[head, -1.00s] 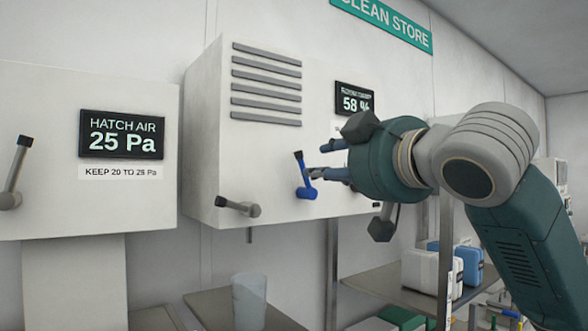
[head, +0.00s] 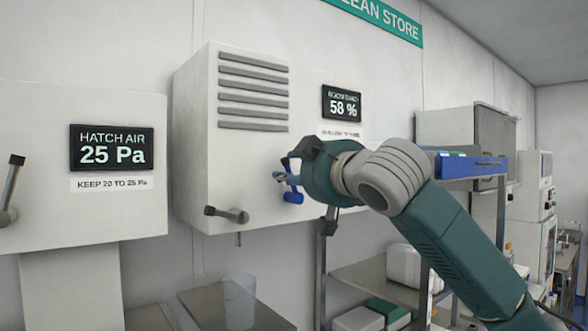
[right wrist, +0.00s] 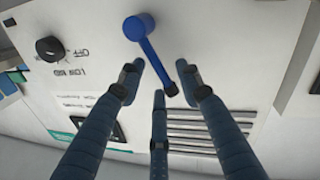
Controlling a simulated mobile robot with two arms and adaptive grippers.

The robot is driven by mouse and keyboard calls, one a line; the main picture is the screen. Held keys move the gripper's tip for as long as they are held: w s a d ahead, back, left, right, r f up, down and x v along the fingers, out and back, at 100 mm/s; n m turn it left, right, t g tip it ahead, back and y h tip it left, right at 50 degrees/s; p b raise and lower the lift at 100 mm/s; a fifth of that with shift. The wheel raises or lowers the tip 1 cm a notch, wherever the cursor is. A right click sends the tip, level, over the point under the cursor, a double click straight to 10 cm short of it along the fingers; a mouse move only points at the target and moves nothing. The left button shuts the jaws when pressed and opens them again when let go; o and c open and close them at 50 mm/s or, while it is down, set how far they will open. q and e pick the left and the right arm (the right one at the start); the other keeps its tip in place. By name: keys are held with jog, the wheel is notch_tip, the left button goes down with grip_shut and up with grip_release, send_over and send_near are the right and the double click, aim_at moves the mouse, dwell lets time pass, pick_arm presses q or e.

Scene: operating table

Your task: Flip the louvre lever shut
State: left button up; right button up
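The blue louvre lever (head: 293,196) is on the front of the white louvred box (head: 200,130), with its handle pointing up. In the right wrist view the blue lever (right wrist: 152,47) points from its round hub down toward the louvres and ends in a black tip. My right gripper (head: 284,172) is at the lever, partly covering it in the head view. In the right wrist view the three fingers of my right gripper (right wrist: 160,78) are spread around the handle's end. I cannot tell whether any finger touches it. My left gripper is not in view.
A grey lever (head: 227,214) is on the box's lower left. A black knob (right wrist: 50,48) with OFF, LOW and MID labels is near the blue lever. A humidity display (head: 342,103) reads 58 %. A clear cup (head: 239,300) stands on the shelf below.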

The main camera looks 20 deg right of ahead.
jog(key=c, duration=0.4)
grip_shut()
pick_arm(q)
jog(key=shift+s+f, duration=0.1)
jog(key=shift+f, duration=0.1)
pick_arm(e)
jog(key=shift+a+f+n, duration=0.3)
jog(key=shift+a+n, duration=0.2)
jog(key=shift+n, duration=0.6)
jog(key=shift+o, duration=1.9)
grip_release()
jog(key=shift+s, duration=0.25)
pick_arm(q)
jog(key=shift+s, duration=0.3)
pick_arm(e)
jog(key=s, duration=0.4)
jog(key=s+d, duration=0.1)
jog(key=s, duration=0.6)
jog(key=shift+s+d+f, duration=0.2)
jog(key=shift+s+d, duration=0.15)
jog(key=shift+s, duration=0.05)
